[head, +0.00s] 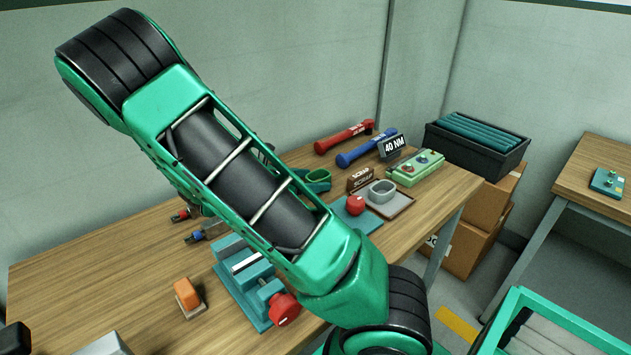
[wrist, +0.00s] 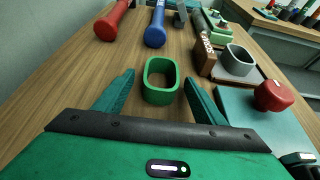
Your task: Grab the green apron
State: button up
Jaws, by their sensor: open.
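No cloth apron shows in either view. A green oval ring, open at the top, stands on the wooden table; it shows in the wrist view (wrist: 160,96) and partly behind my arm in the head view (head: 319,175). My gripper (wrist: 159,84) is open in the wrist view, with one finger on each side of the ring. The ring is between the fingertips, with a visible gap on both sides. I cannot tell how far the fingers reach down beside it. My arm hides most of the gripper in the head view.
Right of the ring are a red knob (head: 355,204), a scrap block (head: 360,179) and a grey ring (head: 381,191) on a tray. Red (head: 344,137) and blue (head: 367,149) tools lie behind. A teal vise (head: 257,285) and orange block (head: 188,294) are nearer the front.

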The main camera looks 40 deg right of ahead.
jog(key=shift+d, duration=0.1)
jog(key=c, duration=1.1)
jog(key=shift+r, duration=0.1)
